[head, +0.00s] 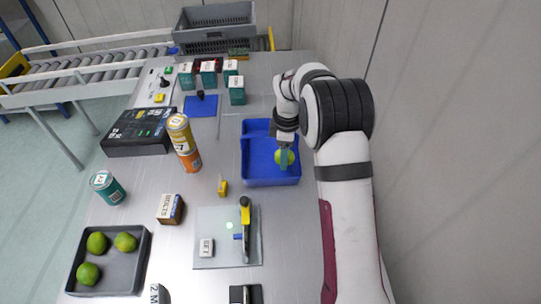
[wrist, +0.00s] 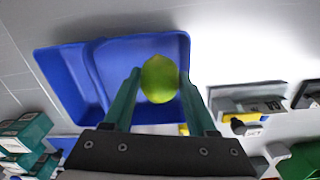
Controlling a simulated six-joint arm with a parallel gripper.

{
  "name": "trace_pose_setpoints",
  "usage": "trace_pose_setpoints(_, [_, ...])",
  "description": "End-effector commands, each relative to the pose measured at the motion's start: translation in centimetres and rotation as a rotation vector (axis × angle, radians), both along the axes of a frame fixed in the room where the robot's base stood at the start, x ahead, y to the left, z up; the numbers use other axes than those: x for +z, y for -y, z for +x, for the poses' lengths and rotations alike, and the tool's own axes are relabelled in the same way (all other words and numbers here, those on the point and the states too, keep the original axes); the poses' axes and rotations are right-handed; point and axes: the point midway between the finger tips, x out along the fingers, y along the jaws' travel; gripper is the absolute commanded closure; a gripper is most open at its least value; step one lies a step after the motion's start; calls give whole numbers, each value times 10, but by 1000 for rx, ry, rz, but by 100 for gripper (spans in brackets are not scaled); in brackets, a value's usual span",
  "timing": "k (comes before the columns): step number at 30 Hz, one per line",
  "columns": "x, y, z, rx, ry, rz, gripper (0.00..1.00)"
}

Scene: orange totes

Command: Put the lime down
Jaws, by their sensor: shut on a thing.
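A green lime (head: 284,157) is held between the teal fingers of my gripper (head: 284,160). In the wrist view the lime (wrist: 160,79) sits between the two fingertips (wrist: 160,85). The gripper is over the right-hand front part of the blue tote (head: 255,180), which a divider splits into compartments. The tote also shows behind the lime in the wrist view (wrist: 65,75). It looks empty where I can see. I cannot tell whether the lime touches the tote's floor. Several other limes (head: 97,242) lie in a grey tray (head: 141,262) at the front left.
Cans (head: 184,140), a black box (head: 138,132) and a bolts box (head: 170,208) stand left of the tote. A clear plate (head: 215,225) with a yellow-and-black tool (head: 245,215) lies in front. Several teal boxes (head: 237,90) and a grey crate (head: 215,28) are at the back.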

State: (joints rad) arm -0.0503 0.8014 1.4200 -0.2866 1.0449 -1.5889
Motion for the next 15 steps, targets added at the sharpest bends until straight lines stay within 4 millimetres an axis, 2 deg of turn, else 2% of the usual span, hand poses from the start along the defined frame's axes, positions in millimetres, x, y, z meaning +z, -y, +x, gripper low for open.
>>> trace_pose_setpoints(1, [-9,-13,5,4,-1,0,98])
trace_pose_setpoints(3, [-17,-25,12,2,0,0,98])
trace_pose_setpoints(6, [-24,-35,16,0,1,0,98])
trace_pose_setpoints(8, [-29,-37,16,0,-1,0,98])
trace_pose_setpoints(13, [-61,-37,16,-1,-2,0,98])
trace_pose_setpoints(15, [-65,-37,17,-1,1,1,98])
